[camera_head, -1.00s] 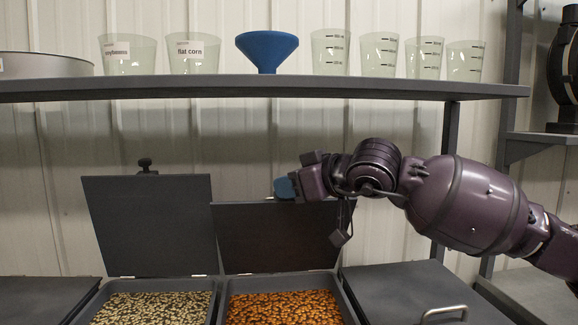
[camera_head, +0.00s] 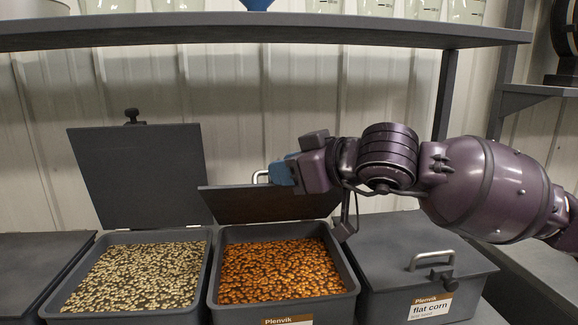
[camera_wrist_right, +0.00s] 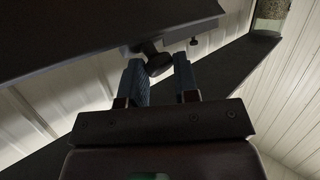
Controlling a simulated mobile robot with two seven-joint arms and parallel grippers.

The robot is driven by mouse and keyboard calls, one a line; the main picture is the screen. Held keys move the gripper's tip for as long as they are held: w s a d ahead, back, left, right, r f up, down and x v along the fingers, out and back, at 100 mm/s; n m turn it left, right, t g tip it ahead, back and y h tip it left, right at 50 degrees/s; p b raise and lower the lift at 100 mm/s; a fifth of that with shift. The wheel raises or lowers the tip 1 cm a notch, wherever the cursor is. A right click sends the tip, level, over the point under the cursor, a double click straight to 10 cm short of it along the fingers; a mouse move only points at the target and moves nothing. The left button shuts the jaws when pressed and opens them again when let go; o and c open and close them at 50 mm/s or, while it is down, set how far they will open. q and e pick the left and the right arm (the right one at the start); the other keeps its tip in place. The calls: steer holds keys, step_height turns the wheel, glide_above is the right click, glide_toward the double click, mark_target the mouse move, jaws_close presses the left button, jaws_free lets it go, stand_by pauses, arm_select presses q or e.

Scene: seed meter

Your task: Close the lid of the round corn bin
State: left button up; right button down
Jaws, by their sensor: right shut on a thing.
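The bin of orange kernels (camera_head: 283,262) stands open in the middle of the head view. I take it as the round corn bin, but only "Plenvik" is readable on its label. Its dark lid (camera_head: 255,203) is hinged at the back and leans partway open. My right gripper (camera_head: 283,171) is at the lid's upper edge, beside its metal handle (camera_head: 260,175). My left gripper is not in view.
A bin of pale seeds (camera_head: 132,274) on the left has its lid (camera_head: 140,172) standing open. The flat corn bin (camera_head: 412,262) on the right is shut. A shelf (camera_head: 270,30) with cups runs above my right arm.

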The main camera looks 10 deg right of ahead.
steer(key=c, duration=0.9)
jaws_free()
steer(key=shift+f, duration=0.3)
steer(key=shift+w, duration=0.1)
steer(key=shift+d, duration=0.1)
steer(key=v, duration=1.1)
steer(key=shift+a+r+p, duration=0.3)
steer(key=shift+r, duration=0.05)
